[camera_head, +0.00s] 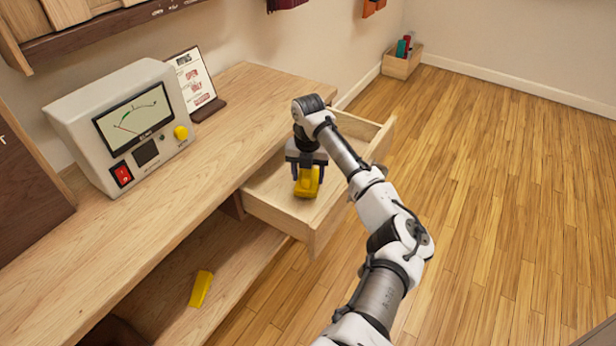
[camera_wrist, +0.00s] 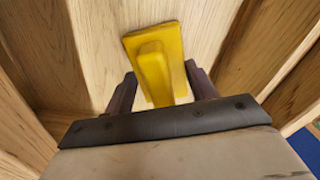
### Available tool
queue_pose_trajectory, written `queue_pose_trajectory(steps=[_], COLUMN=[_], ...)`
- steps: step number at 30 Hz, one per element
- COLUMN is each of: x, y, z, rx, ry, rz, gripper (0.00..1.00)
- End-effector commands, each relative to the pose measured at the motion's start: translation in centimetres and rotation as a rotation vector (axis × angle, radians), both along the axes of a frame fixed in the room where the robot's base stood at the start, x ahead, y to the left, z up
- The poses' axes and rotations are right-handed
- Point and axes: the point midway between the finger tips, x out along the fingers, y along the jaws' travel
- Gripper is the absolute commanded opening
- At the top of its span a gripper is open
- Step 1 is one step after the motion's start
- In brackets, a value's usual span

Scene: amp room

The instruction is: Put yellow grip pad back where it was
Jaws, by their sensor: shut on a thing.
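A yellow grip pad (camera_head: 307,183), a flat plate with a raised block, is at my gripper (camera_head: 307,172) over the open wooden drawer (camera_head: 355,205). In the wrist view, the yellow grip pad (camera_wrist: 155,60) stands between the two dark fingers of my gripper (camera_wrist: 160,85), which is shut on it. Pale drawer wood is behind the pad; I cannot tell whether the pad touches the drawer floor. A second yellow piece (camera_head: 201,289) lies on the lower shelf of the desk.
The drawer walls stand close around my gripper. A meter box (camera_head: 125,125) with a red switch and a yellow knob, and a sign (camera_head: 194,80), stand on the desktop (camera_head: 150,215). A small wooden box (camera_head: 402,64) sits at the far wall. The floor at right is clear.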

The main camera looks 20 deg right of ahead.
Motion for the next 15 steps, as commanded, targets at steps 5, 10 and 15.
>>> queue_pose_trajectory(steps=[5,10,15], x=[0.0,0.0,0.0], y=[0.0,0.0,0.0], z=[-1.6,-1.5,-1.8], rx=[-0.001,-0.001,0.000], ry=[-0.002,-0.002,-0.001], rz=[0.000,0.000,0.000], gripper=[0.38,0.38,0.61])
